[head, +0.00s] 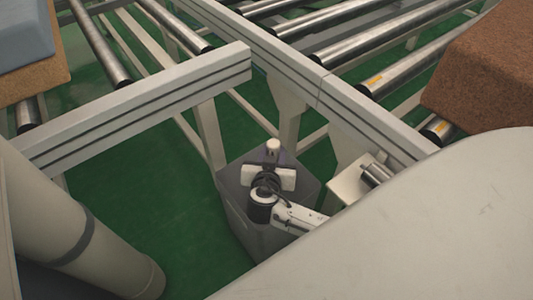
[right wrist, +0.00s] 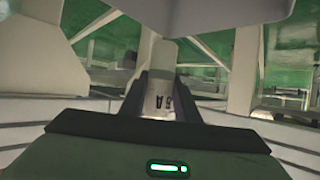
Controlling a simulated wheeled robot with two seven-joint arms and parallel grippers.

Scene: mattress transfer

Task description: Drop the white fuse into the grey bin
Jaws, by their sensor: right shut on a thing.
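The white fuse (head: 273,146) is held in my right gripper (head: 271,160), with its pale end sticking out past the fingers. In the right wrist view the fuse (right wrist: 162,80) stands between the two dark fingers (right wrist: 163,96), and dark lettering shows on its side. The grey bin (head: 238,212) stands on the floor by the conveyor frame. In the head view my right gripper overlaps the bin's opening and appears to be above it. The gripper hides much of the bin's inside. My left gripper is not in view.
Light beams of a roller conveyor frame (head: 135,108) run behind and beside the bin. A brown block (head: 490,70) rests on the rollers at right, and a grey-topped block (head: 25,35) lies at upper left. Green floor (head: 150,210) is open left of the bin.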

